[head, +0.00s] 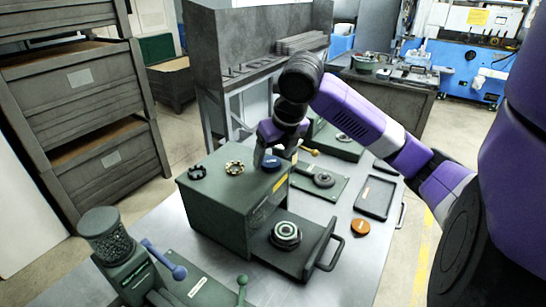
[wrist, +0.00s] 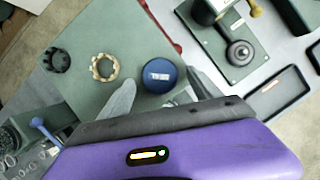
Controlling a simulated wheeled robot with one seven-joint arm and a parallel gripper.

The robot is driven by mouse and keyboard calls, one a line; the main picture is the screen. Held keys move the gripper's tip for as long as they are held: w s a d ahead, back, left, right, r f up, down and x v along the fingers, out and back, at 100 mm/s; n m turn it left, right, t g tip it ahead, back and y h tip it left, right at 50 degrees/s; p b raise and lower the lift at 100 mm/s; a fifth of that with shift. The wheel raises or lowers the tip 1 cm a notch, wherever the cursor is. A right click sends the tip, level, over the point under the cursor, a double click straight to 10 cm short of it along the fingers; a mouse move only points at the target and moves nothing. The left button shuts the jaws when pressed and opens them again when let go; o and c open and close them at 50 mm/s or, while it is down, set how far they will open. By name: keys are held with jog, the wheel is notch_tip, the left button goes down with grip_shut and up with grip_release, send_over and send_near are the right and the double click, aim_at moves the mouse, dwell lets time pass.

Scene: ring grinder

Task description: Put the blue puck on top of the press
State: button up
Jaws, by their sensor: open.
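The blue puck (head: 271,163) sits on top of a green cabinet (head: 225,205), near its right back edge. In the wrist view the puck (wrist: 157,76) is round, with a small white label on top. My gripper (head: 272,150) is open and above the puck, with its fingertips (wrist: 158,80) on either side of it. I cannot tell whether they touch it. I cannot tell for sure which fixture is the press; a green one with a round black part and knob (wrist: 239,52) stands to the right of the cabinet.
A black ring (head: 197,172) and a brass ring (head: 234,167) stand beside the puck on the cabinet. Its drawer (head: 300,255) is open with a round metal part inside. A black tray (head: 375,196) and an orange disc (head: 360,227) lie to the right. A grinder (head: 107,235) stands at front left.

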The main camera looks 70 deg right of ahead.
jog(key=v, duration=1.1)
jog(key=shift+b, duration=0.45)
jog(key=shift+a, duration=0.1)
